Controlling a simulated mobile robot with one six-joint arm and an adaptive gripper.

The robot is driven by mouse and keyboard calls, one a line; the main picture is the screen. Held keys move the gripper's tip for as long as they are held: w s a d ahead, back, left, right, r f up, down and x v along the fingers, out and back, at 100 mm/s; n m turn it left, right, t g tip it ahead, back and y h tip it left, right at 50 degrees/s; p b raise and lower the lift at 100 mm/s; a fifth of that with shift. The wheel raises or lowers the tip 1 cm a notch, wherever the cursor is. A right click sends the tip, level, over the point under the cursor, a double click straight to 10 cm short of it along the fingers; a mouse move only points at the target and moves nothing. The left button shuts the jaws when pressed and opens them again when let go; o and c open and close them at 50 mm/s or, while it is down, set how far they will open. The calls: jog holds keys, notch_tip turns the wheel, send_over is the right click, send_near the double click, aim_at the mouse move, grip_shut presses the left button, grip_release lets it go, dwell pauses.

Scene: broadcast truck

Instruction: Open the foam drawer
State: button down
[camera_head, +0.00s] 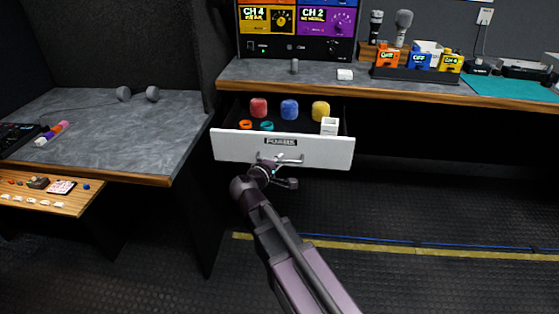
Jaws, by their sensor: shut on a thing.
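The foam drawer (232,146) is a white-fronted drawer under the long grey desk, with a dark label plate reading something like "FOAMS". It is pulled out, and its inside shows. Inside are a red foam (258,107), a blue foam (290,109) and a yellow foam (320,110). An orange ring (245,125), a teal ring (267,126) and a white box (329,126) also lie in it. My gripper (277,164) is at the silver bar handle (291,160) on the drawer front and is shut on it. The fingertips are small and partly hidden by my wrist.
The long desk (225,76) above holds microphones (402,24), colored boxes (420,58) and a teal mat (509,87). A lower side desk (92,110) with headphones (138,94) stands at the left. The floor right of my arm is clear, with a yellow stripe (420,252).

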jog(key=c, duration=0.7)
grip_release()
jog(key=shift+s, duration=0.1)
